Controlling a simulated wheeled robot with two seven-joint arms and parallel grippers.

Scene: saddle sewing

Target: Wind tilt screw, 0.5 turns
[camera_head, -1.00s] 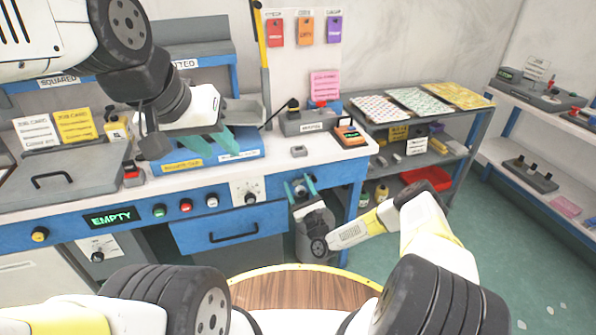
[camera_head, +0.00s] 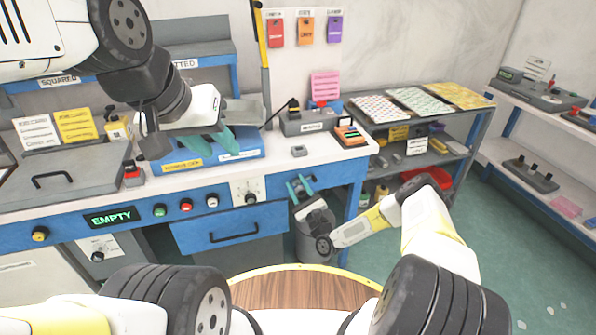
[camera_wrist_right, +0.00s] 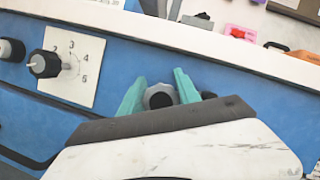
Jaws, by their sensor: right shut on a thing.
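The tilt screw shows as a grey-and-black knob (camera_wrist_right: 160,96) on the blue front of the bench. In the right wrist view it sits between the two teal fingers of my right gripper (camera_wrist_right: 160,92), which is shut on it. In the head view my right gripper (camera_head: 301,187) is at the bench front, right of the drawer, and the knob is mostly hidden there. My left gripper (camera_head: 213,142) hangs over the blue box on the bench top, its teal fingers apart with nothing visible held between them.
A dial (camera_head: 251,197) with a numbered plate is left of the screw, above the blue drawer (camera_head: 228,228). A grey bin (camera_head: 318,243) stands below my right gripper. A round wooden top (camera_head: 300,288) lies in front of me. A shelf rack (camera_head: 420,140) stands at the right.

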